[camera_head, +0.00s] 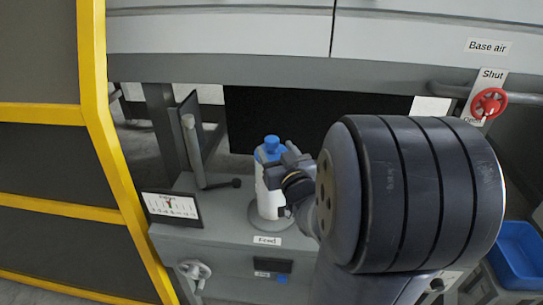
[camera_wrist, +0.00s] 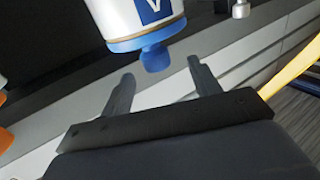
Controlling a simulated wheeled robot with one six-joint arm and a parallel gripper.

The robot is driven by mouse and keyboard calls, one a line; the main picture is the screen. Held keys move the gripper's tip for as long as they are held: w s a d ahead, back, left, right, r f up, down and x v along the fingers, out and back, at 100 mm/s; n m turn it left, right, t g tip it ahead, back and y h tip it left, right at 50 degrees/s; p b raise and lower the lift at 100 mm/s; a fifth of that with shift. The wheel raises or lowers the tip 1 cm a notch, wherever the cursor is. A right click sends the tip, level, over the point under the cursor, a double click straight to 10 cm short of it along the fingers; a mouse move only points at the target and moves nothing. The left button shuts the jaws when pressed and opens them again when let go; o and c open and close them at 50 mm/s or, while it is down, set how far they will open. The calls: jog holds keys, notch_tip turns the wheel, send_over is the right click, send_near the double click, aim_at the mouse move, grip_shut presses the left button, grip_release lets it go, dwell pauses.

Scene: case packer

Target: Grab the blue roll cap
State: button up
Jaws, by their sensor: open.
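The blue roll cap (camera_head: 271,146) sits on top of an upright white roll (camera_head: 268,200) on the grey cabinet top in the head view. In the wrist view the blue cap (camera_wrist: 154,57) shows as a rounded knob at the end of the white body (camera_wrist: 112,15), which has a blue square mark. My gripper (camera_wrist: 160,69) is open and empty. Its two fingertips lie to either side of the knob in the picture; I see no contact. In the head view my gripper (camera_head: 283,158) is right beside the cap, and my arm hides part of the roll's right side.
The roll stands on a grey cabinet (camera_head: 210,238) with a "Feed" label (camera_head: 267,240). An upright post with a dark plate (camera_head: 190,140) stands to its left. A yellow-framed guard (camera_head: 105,120) is farther left. A red valve (camera_head: 488,104) and blue bin (camera_head: 518,255) are at right.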

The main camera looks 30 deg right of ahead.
aim_at(269, 136)
jog(key=w, duration=0.2)
jog(key=w+d, duration=0.1)
jog(key=w, duration=0.4)
jog(key=shift+w+d, duration=0.1)
jog(key=shift+d, duration=0.15)
jog(key=c, duration=1.1)
jog(key=shift+r, duration=0.1)
